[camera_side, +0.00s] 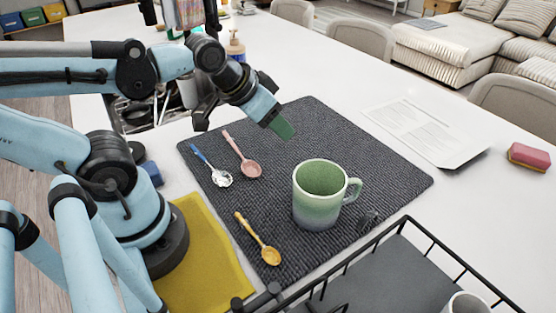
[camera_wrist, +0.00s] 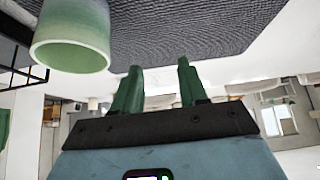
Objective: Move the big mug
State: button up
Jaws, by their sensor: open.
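A silver spoon with a blue handle (camera_side: 221,178), a pink spoon (camera_side: 250,168) and a yellow spoon (camera_side: 270,254) lie on the mat. A black wire rack (camera_side: 405,225) stands close in front of the mug. Papers (camera_side: 425,130) and a red sponge (camera_side: 528,157) lie to the right.

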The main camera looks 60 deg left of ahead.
jog(key=shift+d, duration=0.1)
jog(key=shift+d+r+n+g, duration=0.45)
jog(key=shift+d+n+g, duration=0.45)
jog(key=shift+d+g, duration=0.35)
jog(key=shift+d+r+n+g, duration=0.45)
jog(key=shift+d+n+g, duration=0.45)
jog(key=shift+d+g, duration=0.35)
jog(key=shift+d+r+n+g, duration=0.45)
jog(key=shift+d+n+g, duration=0.55)
jog(key=shift+d, duration=0.35)
jog(key=shift+s, duration=0.1)
jog(key=shift+f, duration=6.05)
grip_shut()
